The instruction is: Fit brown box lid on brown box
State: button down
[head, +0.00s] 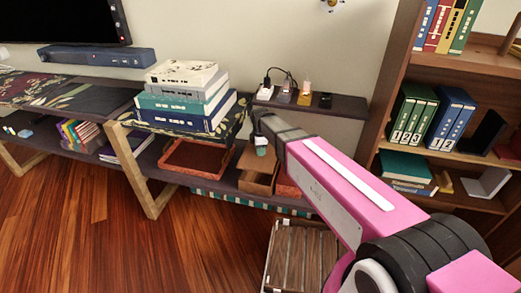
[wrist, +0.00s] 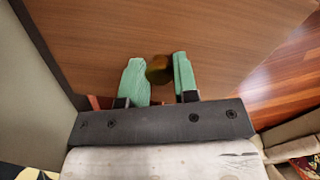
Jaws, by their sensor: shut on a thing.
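My gripper (head: 261,150) reaches into the low shelf in the head view, above the brown box (head: 256,185). In the wrist view its two green fingers (wrist: 159,72) stand either side of a small round brown knob and are shut on it. The knob stands on a broad flat brown wooden panel, which looks like the brown box lid (wrist: 100,35) and fills much of the wrist view. In the head view a brown panel shows under the gripper; I cannot tell there whether it is the lid or the box's inside. The lid's seating on the box is hidden.
A red-brown tray (head: 197,172) lies left of the box. A stack of books (head: 185,100) stands on the shelf top, and a small wall shelf (head: 340,105) hangs above right. A slatted crate (head: 300,255) is on the floor. The wooden floor at left is clear.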

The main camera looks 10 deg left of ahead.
jog(key=shift+f, duration=0.1)
jog(key=shift+f, duration=2.8)
jog(key=shift+f, duration=1.05)
jog(key=c, duration=0.8)
grip_release()
notch_tip(320, 180, up, 11)
jog(key=shift+f, duration=0.1)
jog(key=shift+d, duration=0.15)
